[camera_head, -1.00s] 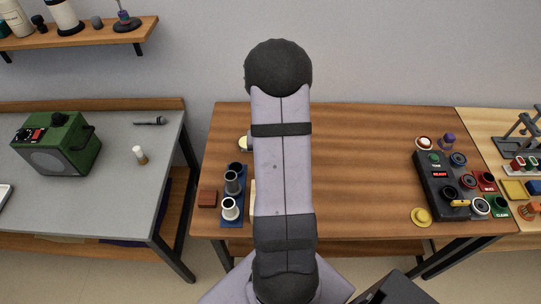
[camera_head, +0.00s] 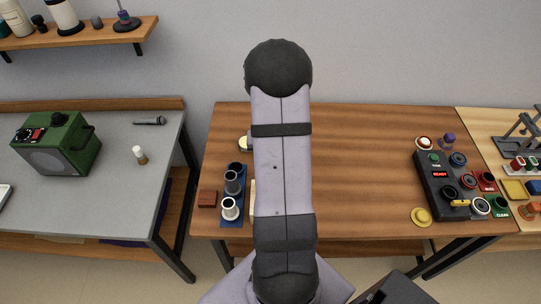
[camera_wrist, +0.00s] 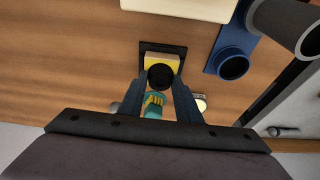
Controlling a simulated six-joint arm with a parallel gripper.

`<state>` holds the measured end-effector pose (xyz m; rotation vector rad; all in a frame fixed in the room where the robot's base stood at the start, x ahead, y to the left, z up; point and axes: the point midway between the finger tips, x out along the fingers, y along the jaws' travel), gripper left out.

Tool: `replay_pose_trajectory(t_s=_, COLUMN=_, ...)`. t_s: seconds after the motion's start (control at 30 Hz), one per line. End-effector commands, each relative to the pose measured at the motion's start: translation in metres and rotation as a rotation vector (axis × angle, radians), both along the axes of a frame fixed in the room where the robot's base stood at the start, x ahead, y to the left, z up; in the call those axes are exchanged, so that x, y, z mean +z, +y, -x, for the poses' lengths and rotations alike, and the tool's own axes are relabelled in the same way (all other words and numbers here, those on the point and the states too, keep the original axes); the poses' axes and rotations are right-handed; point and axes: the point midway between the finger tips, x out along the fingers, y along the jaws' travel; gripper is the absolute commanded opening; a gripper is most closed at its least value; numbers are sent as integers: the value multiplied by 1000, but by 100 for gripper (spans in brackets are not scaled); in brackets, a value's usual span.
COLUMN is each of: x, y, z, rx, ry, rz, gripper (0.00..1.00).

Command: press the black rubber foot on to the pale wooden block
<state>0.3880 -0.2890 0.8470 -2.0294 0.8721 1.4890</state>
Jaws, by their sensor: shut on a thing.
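My gripper (camera_wrist: 160,82) comes in from the bottom of that view, with a dark finger on either side of the round black rubber foot (camera_wrist: 160,77). I cannot tell whether foot and block touch. A teal and yellow thing (camera_wrist: 154,104) shows between the fingers below the foot.
A blue rack (camera_head: 236,170) with cups stands left of my arm, beside a red-brown block (camera_head: 207,198). A cream thing (camera_wrist: 180,8) lies near the holder.

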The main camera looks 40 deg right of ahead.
Motion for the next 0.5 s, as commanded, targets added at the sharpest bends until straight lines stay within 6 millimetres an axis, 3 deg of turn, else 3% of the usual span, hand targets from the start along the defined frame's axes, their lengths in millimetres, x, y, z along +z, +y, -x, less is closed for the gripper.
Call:
replay_pose_trajectory(t_s=0.47, x=-2, y=1, z=1, rx=0, ry=5, rz=-4, gripper=11)
replay_pose_trajectory(t_s=0.5, x=-2, y=1, z=2, rx=0, ry=5, rz=-4, gripper=33)
